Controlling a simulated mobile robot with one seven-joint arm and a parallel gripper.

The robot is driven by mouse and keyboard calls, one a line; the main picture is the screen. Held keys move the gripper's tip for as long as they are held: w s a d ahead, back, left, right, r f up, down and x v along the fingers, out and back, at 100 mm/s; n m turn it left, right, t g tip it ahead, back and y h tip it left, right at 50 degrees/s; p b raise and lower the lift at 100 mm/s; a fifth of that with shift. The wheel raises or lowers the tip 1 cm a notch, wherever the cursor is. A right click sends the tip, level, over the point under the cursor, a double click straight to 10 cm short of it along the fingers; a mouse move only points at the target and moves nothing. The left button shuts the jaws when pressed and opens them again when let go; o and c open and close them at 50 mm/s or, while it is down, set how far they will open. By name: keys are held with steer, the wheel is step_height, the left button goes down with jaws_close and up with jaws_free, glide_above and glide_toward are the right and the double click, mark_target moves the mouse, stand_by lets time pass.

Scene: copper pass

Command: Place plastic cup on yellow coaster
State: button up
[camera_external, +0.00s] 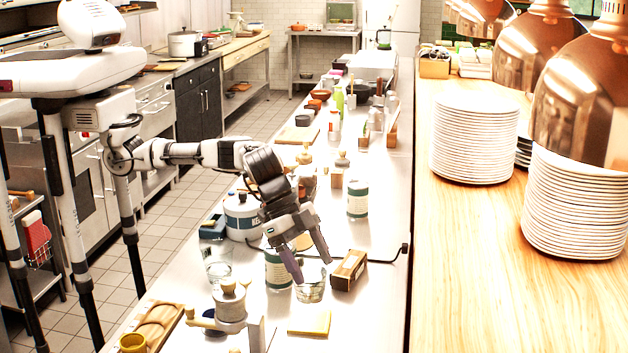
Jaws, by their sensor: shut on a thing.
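A clear plastic cup (311,292) is at the fingertips of my gripper (312,271), low over the steel counter. My gripper points down and is shut on the cup's upper part. I cannot tell whether the cup's base touches the counter. The yellow coaster (310,323), flat and square, lies on the counter nearer the camera, just below the cup in the picture. The cup is not over the coaster's visible middle.
A green-and-white can (278,272) stands close left of the cup, and a brown box (349,270) close right. A grinder-like device (230,303) is left of the coaster. Another clear container (217,268) stands further left. A black cable (385,258) crosses behind.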

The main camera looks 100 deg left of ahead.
mark_target(318, 301)
steer(key=shift+f+p, duration=0.5)
steer(key=shift+f, duration=2.05)
steer(key=shift+f, duration=0.1)
steer(key=shift+f, duration=0.15)
steer(key=o, duration=1.1)
steer(key=shift+c, duration=0.2)
steer(key=b+v, duration=0.3)
steer(key=v, duration=0.9)
steer(key=shift+r, duration=0.2)
steer(key=shift+a, duration=0.1)
